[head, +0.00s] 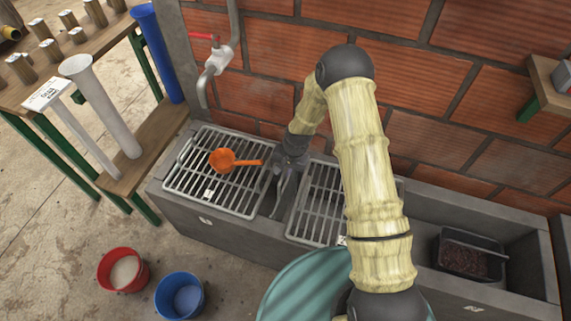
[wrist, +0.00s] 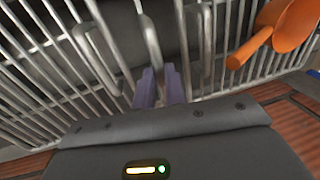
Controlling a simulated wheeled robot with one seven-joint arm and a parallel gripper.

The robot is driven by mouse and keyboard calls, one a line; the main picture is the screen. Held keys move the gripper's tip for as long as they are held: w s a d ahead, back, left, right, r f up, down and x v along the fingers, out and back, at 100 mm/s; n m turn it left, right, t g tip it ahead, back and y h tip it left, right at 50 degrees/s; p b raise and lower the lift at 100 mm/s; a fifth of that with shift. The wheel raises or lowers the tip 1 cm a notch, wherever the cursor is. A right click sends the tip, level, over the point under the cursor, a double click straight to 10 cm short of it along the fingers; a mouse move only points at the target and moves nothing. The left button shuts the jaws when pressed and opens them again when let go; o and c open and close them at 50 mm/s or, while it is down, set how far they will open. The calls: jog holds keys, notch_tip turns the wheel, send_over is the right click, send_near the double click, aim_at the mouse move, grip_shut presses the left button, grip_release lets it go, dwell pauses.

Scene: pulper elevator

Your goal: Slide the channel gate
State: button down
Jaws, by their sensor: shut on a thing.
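The channel gate (head: 284,193) is a dark grey metal piece in the gap between the two barred grates of the concrete trough. My gripper (head: 283,176) reaches down into this gap from above. In the wrist view the two purple-grey fingertips of my gripper (wrist: 160,86) are close together, pointing down into the channel between the bars. They are shut on the gate, though the grip itself is mostly hidden by the fingers and wrist.
An orange scoop (head: 228,160) lies on the left grate (head: 180,190). The right grate (head: 318,205) is partly behind my arm. A red-handled tap (head: 205,38) hangs above the trough.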

notch_tip(320, 180, down, 4)
jog(key=shift+f+b, duration=0.1)
jog(key=shift+b, duration=0.5)
jog(key=c, duration=1.5)
grip_release()
jog(key=shift+o, duration=0.2)
jog(key=s+d+r+p, duration=0.1)
jog(key=d+r+p, duration=0.1)
jog(key=r, duration=1.5)
jog(key=shift+d, duration=0.6)
jog(key=shift+r, duration=0.1)
